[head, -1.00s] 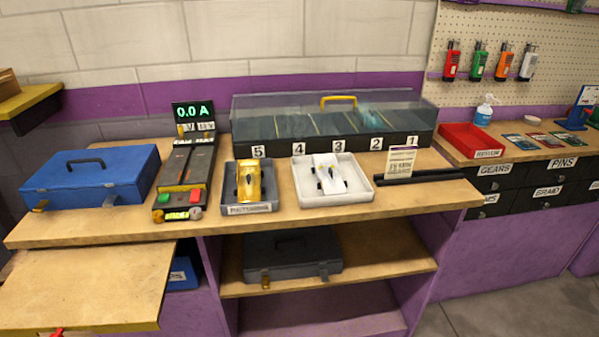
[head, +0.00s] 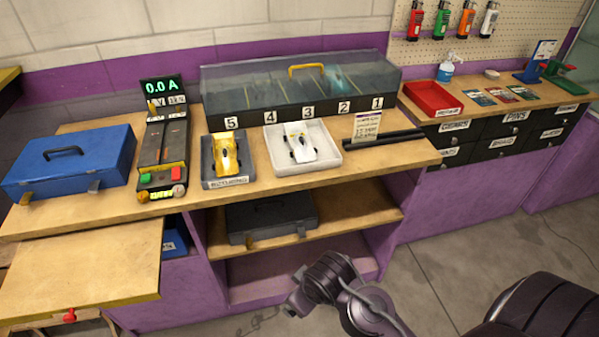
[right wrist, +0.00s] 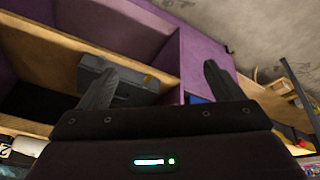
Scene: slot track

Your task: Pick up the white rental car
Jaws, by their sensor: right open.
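The white rental car (head: 299,144) sits in a white tray (head: 336,161) on the wooden bench, in the middle of the head view. It has a yellow and dark patch near its cockpit. My right arm shows low in the head view, in front of the bench and below its top, well away from the car. In the right wrist view my right gripper (right wrist: 160,88) is open, its two dark fingers wide apart with nothing between them. The car cannot be made out there. My left gripper is not in view.
A yellow car (head: 226,152) sits in a grey returns tray (head: 229,183) left of the white tray. A numbered clear-lidded case (head: 340,85) stands behind. A power unit (head: 163,150) and blue case (head: 70,160) are at left. A dark case (head: 270,215) lies on the shelf below.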

